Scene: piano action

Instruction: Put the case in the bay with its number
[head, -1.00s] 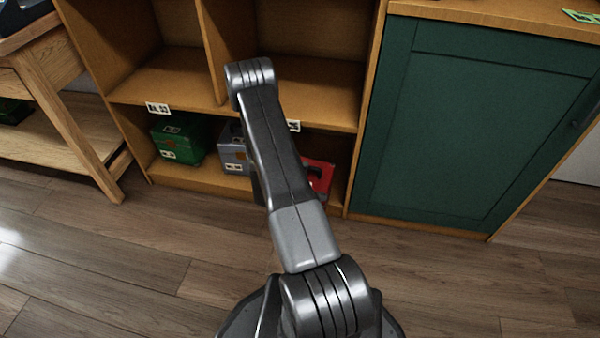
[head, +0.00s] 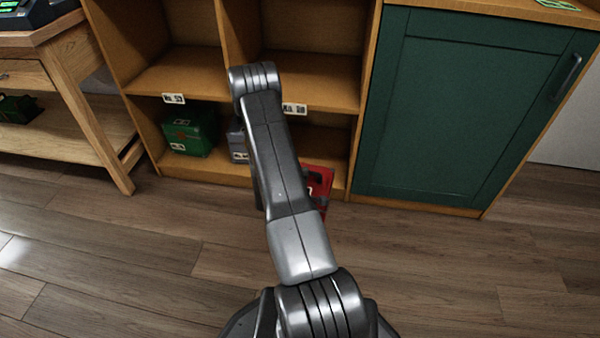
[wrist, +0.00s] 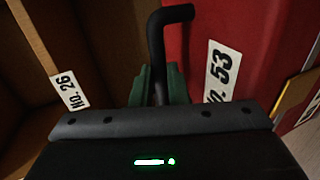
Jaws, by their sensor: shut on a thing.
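The red case (head: 319,183) shows partly behind my arm in the head view, overlapping the front edge of the lower right bay. In the wrist view the red case (wrist: 200,45) fills the right side, with a label reading NO. 53 and a black handle (wrist: 157,50). My gripper (wrist: 158,90) has green fingers shut on this handle; in the head view my arm hides it. A bay label (wrist: 67,90) reading NO. 26 is at the left of the wrist view. The left bay label (head: 173,98) seems to read 53, in small print.
A green case (head: 190,135) sits in the lower left bay. A grey case (head: 237,142), partly hidden by my arm, is to its right. The upper bays look empty. A green cabinet (head: 455,110) stands at right, a wooden bench (head: 85,120) at left. Open floor lies in front.

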